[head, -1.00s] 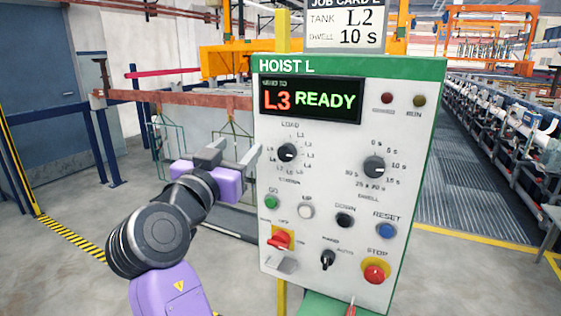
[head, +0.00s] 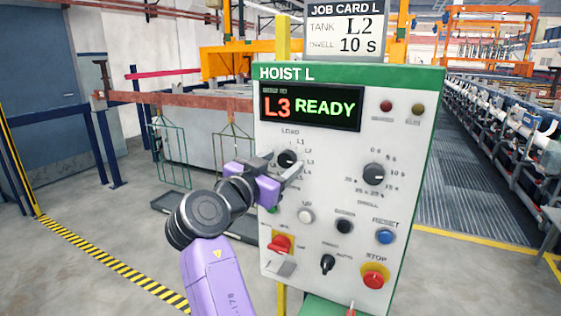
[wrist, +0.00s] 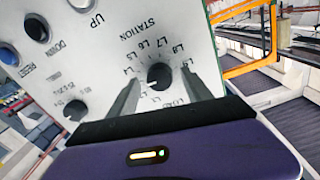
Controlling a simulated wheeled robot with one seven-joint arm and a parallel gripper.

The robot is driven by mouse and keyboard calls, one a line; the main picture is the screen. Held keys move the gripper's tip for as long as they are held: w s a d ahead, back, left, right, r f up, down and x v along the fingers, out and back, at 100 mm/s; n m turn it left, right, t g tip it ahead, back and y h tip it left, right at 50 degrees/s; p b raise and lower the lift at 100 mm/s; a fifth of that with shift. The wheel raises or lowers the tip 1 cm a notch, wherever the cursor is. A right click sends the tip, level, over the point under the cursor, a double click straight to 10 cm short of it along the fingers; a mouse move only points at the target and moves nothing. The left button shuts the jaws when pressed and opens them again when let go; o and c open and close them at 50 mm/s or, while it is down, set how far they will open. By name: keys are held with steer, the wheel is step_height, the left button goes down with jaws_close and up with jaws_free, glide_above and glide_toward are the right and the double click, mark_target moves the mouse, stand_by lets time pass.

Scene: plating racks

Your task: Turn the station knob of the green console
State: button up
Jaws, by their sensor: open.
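The green-trimmed console (head: 345,72) is headed HOIST L, and its display (head: 311,104) reads L3 READY. The black station knob (head: 287,158) is at its upper left, ringed by L labels and partly hidden by my gripper. In the wrist view the knob (wrist: 160,76) lies between and just beyond my two open fingers. My gripper (head: 282,168) is open, with its fingers reaching toward the knob. I cannot tell whether either finger touches it. The job card (head: 346,27) above reads TANK L2, DWELL 10 s.
The dwell knob (head: 374,174) is to the right. Below are the white UP button (head: 305,216), a black DOWN button (head: 344,227), the blue RESET (head: 385,236), a red switch (head: 280,244), a black selector (head: 327,263) and the red STOP (head: 375,279). Open floor lies to the left.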

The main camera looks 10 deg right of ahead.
jaws_close()
stand_by(0.3)
steer(key=shift+n, duration=0.3)
steer(key=n, duration=0.4)
steer(key=shift+d+p, duration=0.1)
steer(key=shift+p, duration=0.2)
steer(key=n+p, duration=0.2)
steer(key=n, duration=0.3)
steer(key=shift+t, duration=0.3)
steer(key=n+p, duration=0.4)
steer(key=n, duration=0.2)
steer(key=shift+n+t, duration=0.3)
steer(key=shift+n+y+p, duration=0.3)
steer(key=shift+n+p, duration=0.45)
steer(key=shift+n, duration=0.45)
steer(key=shift+f, duration=0.1)
